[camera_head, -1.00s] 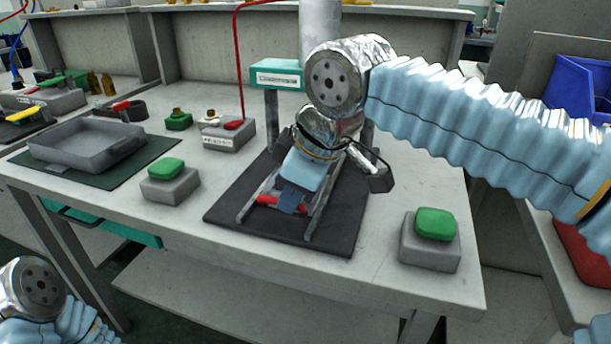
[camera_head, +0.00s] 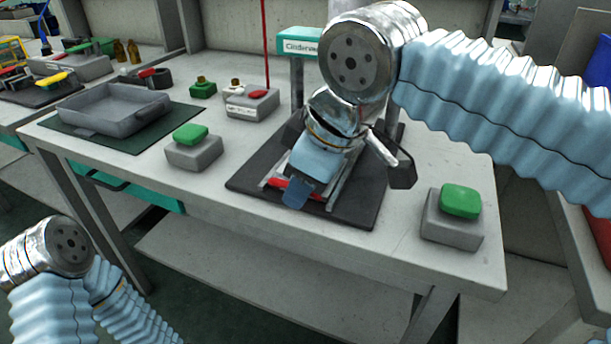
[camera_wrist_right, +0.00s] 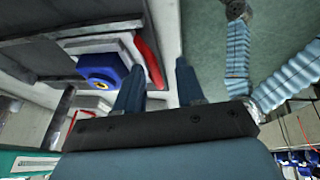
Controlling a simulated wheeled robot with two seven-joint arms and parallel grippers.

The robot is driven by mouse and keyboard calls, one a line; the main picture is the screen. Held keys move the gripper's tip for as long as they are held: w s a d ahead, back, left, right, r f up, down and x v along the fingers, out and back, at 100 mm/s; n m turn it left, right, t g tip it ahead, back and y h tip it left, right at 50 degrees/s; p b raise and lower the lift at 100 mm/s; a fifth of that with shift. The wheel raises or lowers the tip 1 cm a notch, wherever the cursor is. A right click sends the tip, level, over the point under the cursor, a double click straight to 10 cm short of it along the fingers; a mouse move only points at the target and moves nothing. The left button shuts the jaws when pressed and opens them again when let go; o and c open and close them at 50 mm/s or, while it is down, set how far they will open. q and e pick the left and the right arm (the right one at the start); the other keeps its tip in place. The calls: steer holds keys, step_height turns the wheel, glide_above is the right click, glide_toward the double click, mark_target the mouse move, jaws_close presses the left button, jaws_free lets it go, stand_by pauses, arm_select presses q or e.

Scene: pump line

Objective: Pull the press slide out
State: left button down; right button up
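The press (camera_head: 303,46) stands at the back of a black mat, with two metal rails running forward from it. Its slide shows in the right wrist view as a blue block with a yellow ring (camera_wrist_right: 100,70). The slide's red handle (camera_head: 279,183) sits at the front ends of the rails. It also shows in the right wrist view (camera_wrist_right: 148,60). My right gripper (camera_head: 297,195) reaches down over the handle. Its dark fingers (camera_wrist_right: 160,75) stand apart, and the handle lies along the left finger's inner side; contact is unclear. My left arm is low at the left, its fingers out of view.
Green-topped grey blocks stand left (camera_head: 194,150) and right (camera_head: 455,222) of the black mat (camera_head: 250,175). A grey tray (camera_head: 115,108) lies on a green mat at the left. A small red-marked block (camera_head: 252,105) stands behind. The table's front edge is clear.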

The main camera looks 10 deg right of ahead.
steer(key=shift+r, duration=0.1)
steer(key=shift+d+r, duration=0.1)
steer(key=shift+r, duration=0.25)
steer(key=p+v, duration=0.2)
steer(key=v, duration=1.1)
steer(key=shift+s+f, duration=0.1)
